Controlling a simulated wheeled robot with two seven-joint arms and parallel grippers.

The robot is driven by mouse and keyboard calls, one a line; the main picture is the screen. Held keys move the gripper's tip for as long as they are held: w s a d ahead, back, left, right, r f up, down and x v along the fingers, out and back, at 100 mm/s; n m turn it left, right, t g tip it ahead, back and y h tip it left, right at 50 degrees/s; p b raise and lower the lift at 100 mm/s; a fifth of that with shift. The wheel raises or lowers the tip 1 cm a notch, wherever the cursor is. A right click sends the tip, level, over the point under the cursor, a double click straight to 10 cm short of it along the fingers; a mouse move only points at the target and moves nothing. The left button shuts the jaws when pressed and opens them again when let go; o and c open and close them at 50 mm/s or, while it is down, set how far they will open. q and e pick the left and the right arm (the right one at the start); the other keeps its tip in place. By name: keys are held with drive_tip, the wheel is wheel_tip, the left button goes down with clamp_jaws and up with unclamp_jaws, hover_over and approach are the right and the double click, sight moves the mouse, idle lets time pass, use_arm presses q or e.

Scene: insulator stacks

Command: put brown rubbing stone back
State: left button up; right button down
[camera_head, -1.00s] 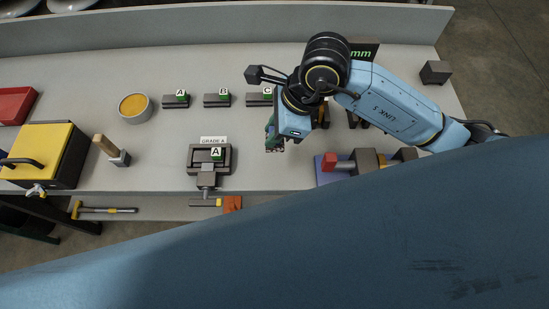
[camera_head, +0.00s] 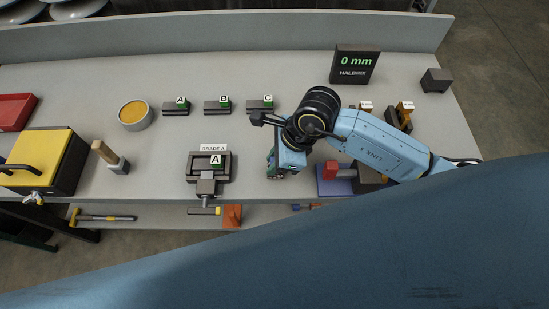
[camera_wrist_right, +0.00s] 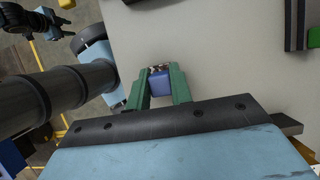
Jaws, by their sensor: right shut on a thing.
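My right gripper (camera_head: 279,170) is over the front part of the bench, between the vise-like fixture (camera_head: 222,170) marked GRADE A and the blue tray (camera_head: 326,186). In the right wrist view its green fingers (camera_wrist_right: 160,88) are shut on a small blue block (camera_wrist_right: 160,82), with a small mottled bit showing at its far end. I cannot tell whether it touches the bench. No piece is clearly identifiable as the brown rubbing stone. Orange-brown pieces (camera_head: 405,106) stand in dark holders at the right.
Dark blocks labelled A (camera_head: 176,108), B (camera_head: 217,107) and C (camera_head: 261,106) stand in a row. A round tin (camera_head: 135,124), an upright brush-like tool (camera_head: 108,155), a yellow-lidded box (camera_head: 40,152) and a 0 mm display (camera_head: 355,65) stand around. Bare bench lies behind the row.

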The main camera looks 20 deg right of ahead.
drive_tip(key=c, duration=1.3)
unclamp_jaws()
drive_tip(key=shift+o, duration=0.2)
drive_tip(key=p+v, duration=0.1)
drive_tip(key=v, duration=1.1)
